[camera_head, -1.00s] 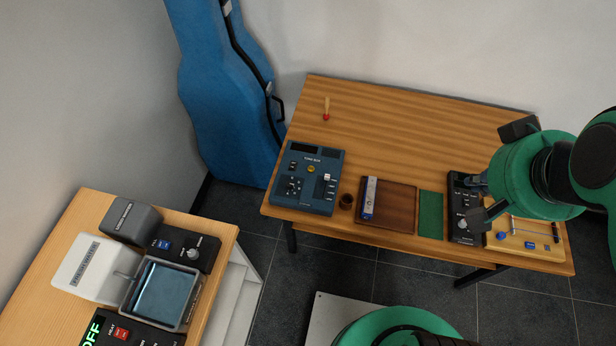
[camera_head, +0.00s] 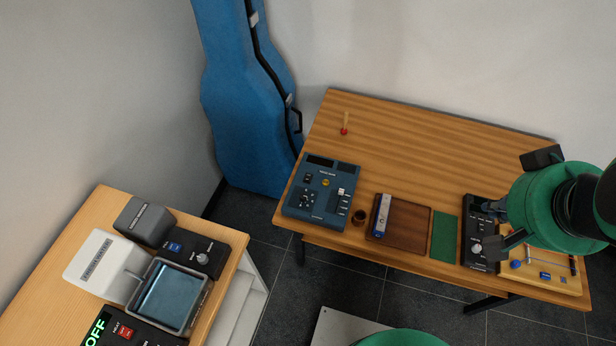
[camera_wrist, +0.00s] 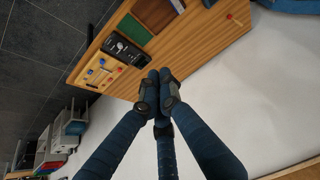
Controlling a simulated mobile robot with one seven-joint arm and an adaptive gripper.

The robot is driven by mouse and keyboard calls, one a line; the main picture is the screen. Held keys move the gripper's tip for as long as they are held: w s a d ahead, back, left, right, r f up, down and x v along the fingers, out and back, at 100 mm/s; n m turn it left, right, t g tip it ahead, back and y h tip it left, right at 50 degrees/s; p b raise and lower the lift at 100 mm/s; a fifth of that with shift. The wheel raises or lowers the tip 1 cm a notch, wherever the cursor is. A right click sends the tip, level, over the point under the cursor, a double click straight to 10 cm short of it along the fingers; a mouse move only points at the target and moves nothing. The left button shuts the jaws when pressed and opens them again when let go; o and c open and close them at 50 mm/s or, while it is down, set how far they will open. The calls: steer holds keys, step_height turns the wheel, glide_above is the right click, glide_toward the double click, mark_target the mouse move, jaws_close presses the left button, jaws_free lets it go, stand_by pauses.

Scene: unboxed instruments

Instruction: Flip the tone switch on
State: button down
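A blue control box (camera_head: 322,190) stands at the left end of the far table, with a dark display, small knobs, a slider and small switches. Its lettering is too small to read surely. A black control box (camera_head: 478,232) with a silver knob stands near the right end; it also shows in the wrist view (camera_wrist: 125,50). I cannot tell which small control is the tone switch or how it is set. My gripper (camera_head: 505,222) is over the right end of the table, beside and above the black box. Its blue fingers show in the wrist view (camera_wrist: 160,78), close together, with nothing visible between them.
A wooden tray (camera_head: 412,225) with a silver-blue item, a small brown cup (camera_head: 359,217) and a green mat (camera_head: 444,238) lie between the boxes. A light wooden board (camera_head: 552,287) lies at right. The table's back is mostly clear. A blue instrument case (camera_head: 245,110) stands behind.

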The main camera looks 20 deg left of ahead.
steer(key=shift+w, duration=0.1)
steer(key=w+a+f+n+g+y, duration=0.1)
steer(key=w+a+f+n, duration=0.15)
steer(key=w+a, duration=0.3)
steer(key=w+a+f+n+g+y+b, duration=0.1)
steer(key=w+a+f+n, duration=0.1)
steer(key=w+a+n, duration=0.3)
steer(key=w+a+f+n+g, duration=0.1)
steer(key=w+a+f+n, duration=0.15)
steer(key=w+a, duration=0.4)
steer(key=w+a+f+n+g, duration=0.1)
steer(key=w+a+f+n, duration=0.2)
steer(key=a+f, duration=0.7)
steer(key=w+a+f+n+g+y+b, duration=0.1)
steer(key=w+a+f+n, duration=0.3)
steer(key=a+f, duration=0.6)
steer(key=shift+a+f+n+g, duration=0.35)
steer(key=shift+f+n+g, duration=0.15)
steer(key=shift+f+g, duration=0.15)
steer(key=b, duration=0.2)
glide_above(304, 180)
steer(key=d, duration=0.1)
step_height(304, 180, down, 12)
steer(key=shift+f, duration=0.75)
